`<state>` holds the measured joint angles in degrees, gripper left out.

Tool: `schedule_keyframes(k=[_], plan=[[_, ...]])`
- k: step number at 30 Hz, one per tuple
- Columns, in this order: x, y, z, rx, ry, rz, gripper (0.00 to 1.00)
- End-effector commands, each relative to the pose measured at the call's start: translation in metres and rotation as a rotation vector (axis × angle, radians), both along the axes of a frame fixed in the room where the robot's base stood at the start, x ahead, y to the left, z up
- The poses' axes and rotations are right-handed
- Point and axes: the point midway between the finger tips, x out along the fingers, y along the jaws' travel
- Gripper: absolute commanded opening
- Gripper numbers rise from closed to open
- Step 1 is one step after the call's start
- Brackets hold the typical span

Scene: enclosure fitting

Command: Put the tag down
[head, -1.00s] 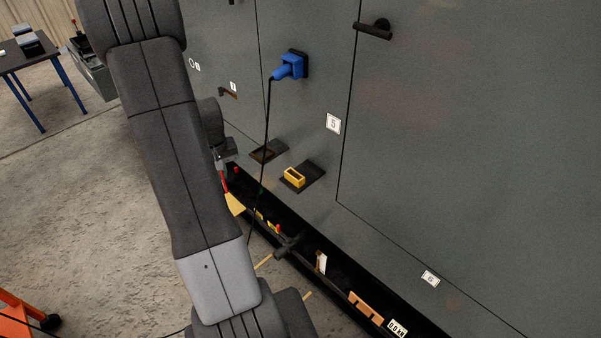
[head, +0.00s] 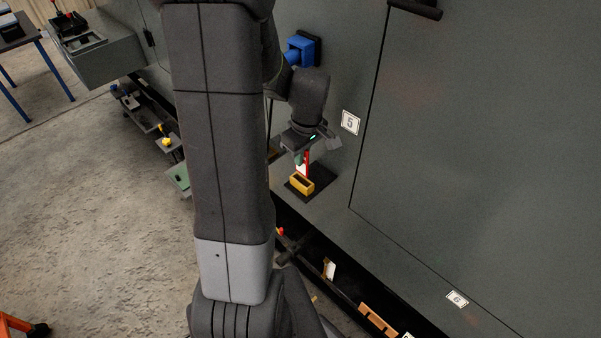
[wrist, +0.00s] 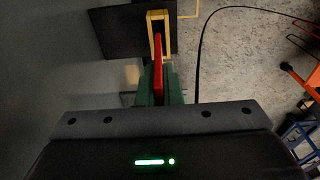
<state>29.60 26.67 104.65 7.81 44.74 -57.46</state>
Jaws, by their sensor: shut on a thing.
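A thin red tag (head: 307,162) stands upright in my gripper (head: 303,158), just above or at the yellow holder (head: 302,184). The holder is an open yellow frame on a dark plate (head: 322,176) fixed to the grey cabinet. I cannot tell whether the tag touches or enters the holder. My arm hides part of the head view.
A blue plug (head: 301,50) sits in the cabinet (head: 450,150) above the holder. A black cable (wrist: 199,60) hangs to the right of the fingers in the wrist view. A dark trough with small items (head: 330,269) runs along the cabinet's foot. Open floor (head: 90,220) lies left.

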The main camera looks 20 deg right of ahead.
Motion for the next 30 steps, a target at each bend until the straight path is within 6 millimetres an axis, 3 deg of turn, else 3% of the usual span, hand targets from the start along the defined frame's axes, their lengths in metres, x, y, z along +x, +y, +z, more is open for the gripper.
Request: schedule_keyframes(k=[13, 27, 28, 30], plan=[[0.0, 0.0, -0.051, 0.001, 0.003, 0.0, 0.0], [0.0, 0.0, -0.061, -0.001, 0.0, 0.0, 0.0], [0.0, 0.0, -0.059, -0.002, -0.001, 0.0, 0.12], [0.0, 0.0, -0.059, -0.001, 0.0, 0.0, 0.25]])
